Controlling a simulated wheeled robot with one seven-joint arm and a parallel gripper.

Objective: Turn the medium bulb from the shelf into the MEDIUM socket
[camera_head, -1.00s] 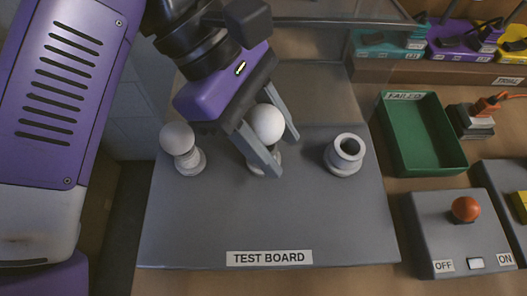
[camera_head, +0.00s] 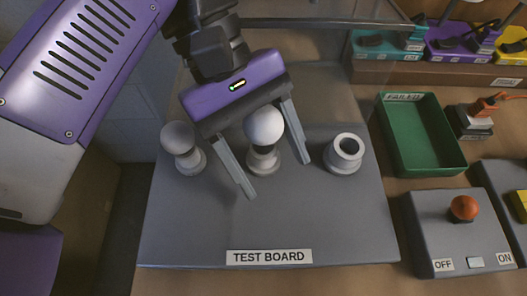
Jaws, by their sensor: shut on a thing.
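The medium bulb (camera_head: 264,125), a white globe, stands upright at the middle socket (camera_head: 263,161) of the grey test board (camera_head: 270,220). A dark part shows between the globe and the pale socket. The fingers reach down past the globe. The picture does not show the contact clearly, and a strip of board is visible between the left finger and the globe. How deep the bulb's base sits in the socket cannot be told.
A smaller grey bulb (camera_head: 178,138) stands in the left socket (camera_head: 190,162). The right socket (camera_head: 344,154) is empty, close to my right finger. A green tray (camera_head: 442,165) and a switch box (camera_head: 448,228) with an orange knob lie right. The board's front is clear.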

